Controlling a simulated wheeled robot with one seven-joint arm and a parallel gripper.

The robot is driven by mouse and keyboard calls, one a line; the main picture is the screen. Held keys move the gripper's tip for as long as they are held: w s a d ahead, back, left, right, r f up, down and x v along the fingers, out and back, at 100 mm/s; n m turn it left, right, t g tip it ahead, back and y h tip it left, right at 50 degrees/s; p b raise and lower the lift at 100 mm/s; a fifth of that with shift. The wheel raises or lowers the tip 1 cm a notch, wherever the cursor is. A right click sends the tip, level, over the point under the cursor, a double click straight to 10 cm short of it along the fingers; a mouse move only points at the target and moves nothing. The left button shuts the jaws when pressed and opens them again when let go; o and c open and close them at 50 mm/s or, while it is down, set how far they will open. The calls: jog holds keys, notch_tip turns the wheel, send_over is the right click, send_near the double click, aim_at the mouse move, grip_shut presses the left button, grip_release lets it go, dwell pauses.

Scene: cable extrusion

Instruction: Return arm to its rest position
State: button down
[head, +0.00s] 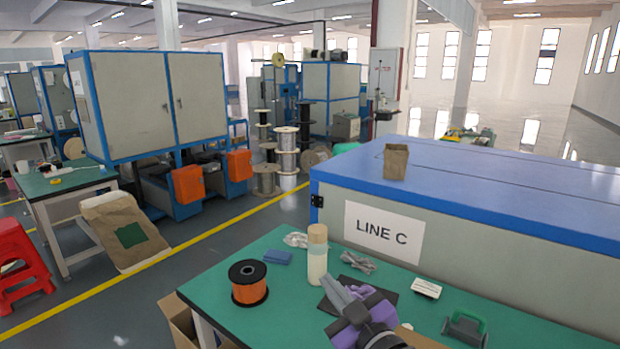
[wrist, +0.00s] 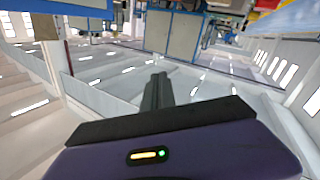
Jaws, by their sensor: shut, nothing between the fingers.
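My gripper (head: 338,291) shows at the bottom middle of the head view, above the green table (head: 228,304). Its two grey fingers are together with nothing between them. In the wrist view the closed fingers (wrist: 158,90) stand out against the hall, which appears upside down. The gripper is apart from the objects around it in the picture. It hides part of a dark flat mat (head: 379,291) on the table.
The table holds an orange spool (head: 249,283), a blue block (head: 278,257), a bottle with a tan top (head: 317,254), a grey cable bundle (head: 358,262), a white block (head: 426,288) and a green-handled tool (head: 465,328). The LINE C cabinet (head: 480,245) stands behind, bearing a paper bag (head: 396,162).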

jog(key=s+d+f+m+h, duration=0.2)
jog(key=s+d+f+m, duration=0.1)
jog(key=s, duration=1.3)
jog(key=s+d+f+m+g+h, duration=0.1)
jog(key=s+d+f+m+h, duration=0.2)
jog(key=s, duration=1.3)
jog(key=s+d+f+m+h, duration=0.3)
jog(key=s+d+f, duration=0.3)
jog(key=s+d, duration=0.4)
jog(key=s, duration=0.6)
jog(key=shift+f+g+b, duration=0.3)
jog(key=shift+f, duration=0.05)
